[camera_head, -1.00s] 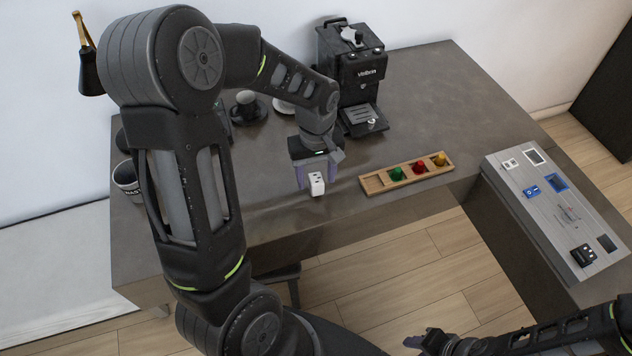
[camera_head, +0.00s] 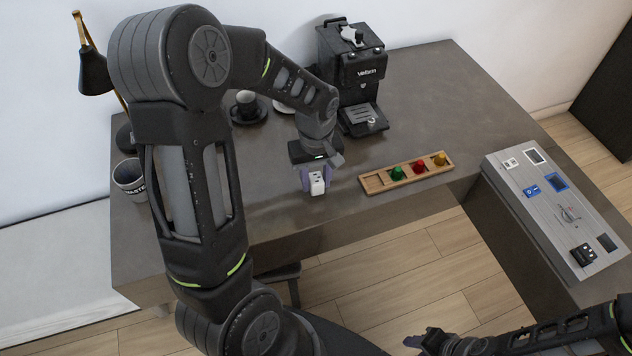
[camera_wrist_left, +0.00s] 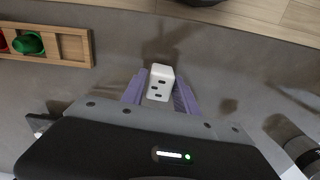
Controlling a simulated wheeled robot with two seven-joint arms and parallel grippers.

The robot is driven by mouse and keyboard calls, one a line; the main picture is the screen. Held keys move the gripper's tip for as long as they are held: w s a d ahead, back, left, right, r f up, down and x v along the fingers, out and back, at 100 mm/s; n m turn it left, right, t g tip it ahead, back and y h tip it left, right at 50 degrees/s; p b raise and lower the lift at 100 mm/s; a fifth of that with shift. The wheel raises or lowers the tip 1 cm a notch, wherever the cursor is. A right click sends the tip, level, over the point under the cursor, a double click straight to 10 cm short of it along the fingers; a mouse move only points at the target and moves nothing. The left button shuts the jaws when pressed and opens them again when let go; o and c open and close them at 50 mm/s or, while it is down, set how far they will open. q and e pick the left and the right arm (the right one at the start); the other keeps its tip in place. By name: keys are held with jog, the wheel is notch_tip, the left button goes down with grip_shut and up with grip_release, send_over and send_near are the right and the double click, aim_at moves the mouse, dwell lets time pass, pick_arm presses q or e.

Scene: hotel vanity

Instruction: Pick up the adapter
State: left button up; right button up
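The adapter (camera_head: 317,184) is a small white block with dark slots, near the front edge of the dark counter. My left gripper (camera_head: 316,178) reaches down to it with one purple finger on each side, closed up against it. In the left wrist view the adapter (camera_wrist_left: 160,83) is between the two fingertips (camera_wrist_left: 160,88), with its slotted face showing. I cannot tell whether it is clear of the counter. My right gripper (camera_head: 425,340) is low at the bottom of the head view, away from the counter; its fingers are too unclear to read.
A wooden tray (camera_head: 375,184) with green, red and yellow pieces lies right of the adapter. A coffee machine (camera_head: 352,75) stands behind. A grey panel (camera_head: 545,200) lies at right.

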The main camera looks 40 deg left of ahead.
aim_at(316, 177)
pick_arm(q)
grip_shut()
jog(key=shift+r, duration=0.15)
notch_tip(316, 177, up, 10)
jog(key=shift+f, duration=0.1)
dwell(0.6)
dwell(0.5)
